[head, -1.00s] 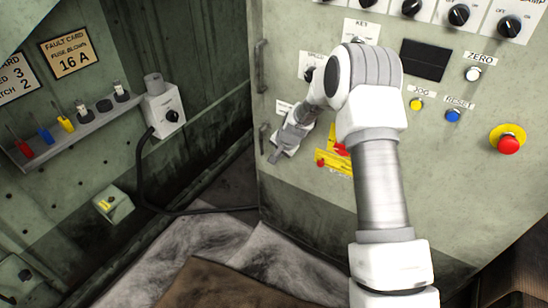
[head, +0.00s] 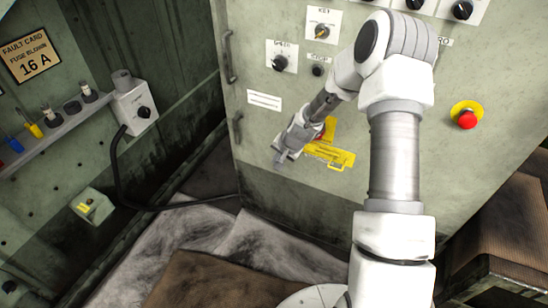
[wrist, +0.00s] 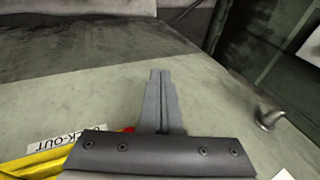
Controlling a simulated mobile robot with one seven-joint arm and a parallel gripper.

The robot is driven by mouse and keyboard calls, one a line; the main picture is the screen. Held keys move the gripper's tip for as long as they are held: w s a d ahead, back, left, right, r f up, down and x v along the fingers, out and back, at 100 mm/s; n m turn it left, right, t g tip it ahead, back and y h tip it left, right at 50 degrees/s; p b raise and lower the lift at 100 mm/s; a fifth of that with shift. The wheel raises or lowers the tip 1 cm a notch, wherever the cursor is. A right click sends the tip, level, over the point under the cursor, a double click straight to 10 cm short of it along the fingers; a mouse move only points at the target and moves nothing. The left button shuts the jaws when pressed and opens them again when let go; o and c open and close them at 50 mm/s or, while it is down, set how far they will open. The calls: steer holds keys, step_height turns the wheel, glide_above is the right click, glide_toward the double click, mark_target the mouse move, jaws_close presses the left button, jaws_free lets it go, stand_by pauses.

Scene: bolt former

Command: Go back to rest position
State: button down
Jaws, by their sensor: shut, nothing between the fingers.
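My gripper (head: 281,160) is at the end of my arm, in front of the lower left part of the green cabinet door in the head view. In the wrist view my gripper (wrist: 160,75) has its two grey fingers together, with nothing between them. A yellow lock-out piece (head: 330,154) with a red part (head: 322,134) is on the cabinet just right of my gripper, partly hidden by my arm. In the wrist view the yellow piece (wrist: 40,163) and its LOCK-OUT label (wrist: 68,140) show at the lower left, apart from the fingers.
The cabinet front carries a key switch (head: 321,33), a knob (head: 280,63) and a red emergency button (head: 467,118). Door handles (head: 237,130) stick out at its left edge. A grey switch box (head: 137,105) with a black cable hangs on the left wall. Crumpled sheeting (head: 260,245) covers the floor.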

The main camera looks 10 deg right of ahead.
stand_by(0.3)
steer(key=s+r+n+h, duration=0.15)
steer(key=s+r, duration=0.35)
steer(key=r, duration=0.7)
steer(key=s+r+n, duration=0.3)
steer(key=s+r, duration=0.2)
steer(key=r, duration=0.6)
steer(key=s+r+n, duration=0.1)
steer(key=s+r, duration=0.3)
steer(key=s, duration=0.4)
steer(key=s+d+r+n+h+p, duration=0.1)
steer(key=s+r, duration=0.3)
steer(key=s, duration=0.3)
steer(key=s+r+n, duration=0.1)
steer(key=s+r, duration=0.3)
steer(key=s, duration=0.4)
step_height(320, 180, up, 23)
steer(key=p, duration=2.3)
steer(key=shift+w+d+t, duration=0.15)
steer(key=shift+t, duration=0.25)
steer(key=shift+f, duration=0.1)
